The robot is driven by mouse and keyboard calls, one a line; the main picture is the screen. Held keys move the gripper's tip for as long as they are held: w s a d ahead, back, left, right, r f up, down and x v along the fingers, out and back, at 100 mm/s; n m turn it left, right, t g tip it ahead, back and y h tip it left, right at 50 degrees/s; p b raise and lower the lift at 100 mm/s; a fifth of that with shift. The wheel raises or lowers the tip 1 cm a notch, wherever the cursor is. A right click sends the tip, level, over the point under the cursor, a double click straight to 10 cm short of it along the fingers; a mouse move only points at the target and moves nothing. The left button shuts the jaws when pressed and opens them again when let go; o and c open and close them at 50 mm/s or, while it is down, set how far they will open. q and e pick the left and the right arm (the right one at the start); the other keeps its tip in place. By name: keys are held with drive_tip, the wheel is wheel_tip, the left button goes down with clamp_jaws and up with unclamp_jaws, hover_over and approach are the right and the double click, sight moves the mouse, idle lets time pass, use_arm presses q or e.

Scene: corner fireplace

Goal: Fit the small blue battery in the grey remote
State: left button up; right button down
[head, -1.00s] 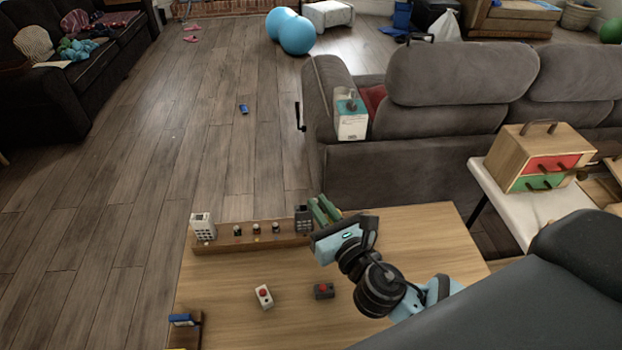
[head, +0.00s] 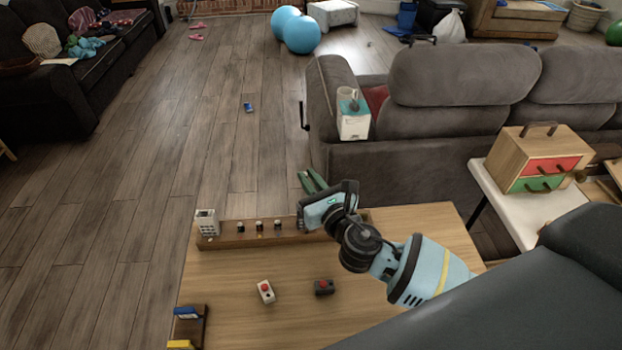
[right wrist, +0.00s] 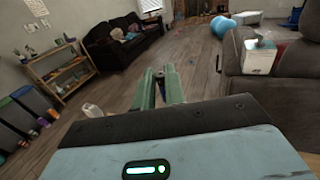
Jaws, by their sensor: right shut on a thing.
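The fingers also show in the right wrist view (right wrist: 166,82), nearly together with a narrow gap. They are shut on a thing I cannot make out. A pale keypad-like block (head: 206,223) stands at the rack's left end. A dark grey block (head: 300,222) at the right end is partly hidden by my gripper. I cannot tell which one is the grey remote. I cannot pick out the blue battery. My left gripper is not in view.
The wooden rack (head: 225,243) holds several small dark, white-topped pieces. A white box with a red button (head: 266,291) and a dark one (head: 324,287) lie on the table (head: 235,310). A small holder (head: 200,333) stands front left. A sofa (head: 400,153) stands behind.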

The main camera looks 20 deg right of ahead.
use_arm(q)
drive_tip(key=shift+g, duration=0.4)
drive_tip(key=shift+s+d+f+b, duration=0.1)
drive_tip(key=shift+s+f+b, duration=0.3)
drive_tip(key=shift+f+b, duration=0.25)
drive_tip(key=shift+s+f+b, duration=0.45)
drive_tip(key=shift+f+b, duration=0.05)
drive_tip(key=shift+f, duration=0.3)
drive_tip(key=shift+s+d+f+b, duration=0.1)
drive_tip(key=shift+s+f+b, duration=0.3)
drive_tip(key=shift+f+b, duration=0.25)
use_arm(e)
wheel_tip(320, 180, down, 6)
drive_tip(key=shift+f, duration=0.2)
use_arm(q)
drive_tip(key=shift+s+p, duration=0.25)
drive_tip(key=shift+p, duration=0.05)
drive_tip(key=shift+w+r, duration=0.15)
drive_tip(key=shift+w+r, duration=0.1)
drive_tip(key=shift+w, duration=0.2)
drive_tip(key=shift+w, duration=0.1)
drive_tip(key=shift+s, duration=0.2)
use_arm(e)
drive_tip(key=shift+f, duration=0.1)
